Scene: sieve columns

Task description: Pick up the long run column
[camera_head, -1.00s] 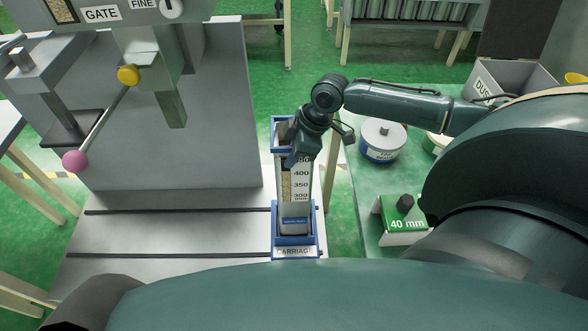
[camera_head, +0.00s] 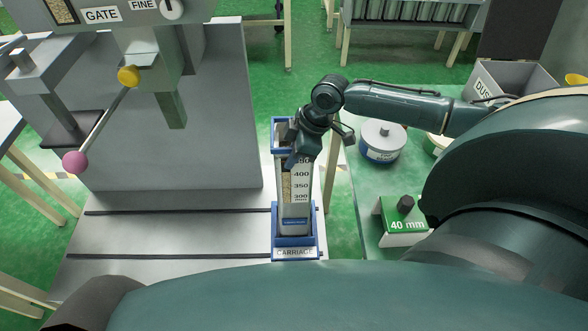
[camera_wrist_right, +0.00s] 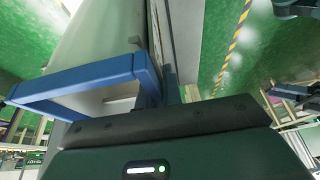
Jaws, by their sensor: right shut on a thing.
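The long run column (camera_head: 301,186) is upright, with a numbered scale and grain-coloured contents behind a clear strip. Its grey lower end sits within the blue carriage (camera_head: 295,253), which is labelled CARRIAGE. My right gripper (camera_head: 298,148) is shut on the column near its top, beside the carriage's upper blue frame. The hand hides part of the column there. In the right wrist view the blue frame (camera_wrist_right: 85,85) lies close in front of my gripper, and the grip itself is hidden. My left gripper is not in view.
A grey machine (camera_head: 170,140) with a GATE label and pink-knobbed lever stands at left. Green floor lies beyond the carriage.

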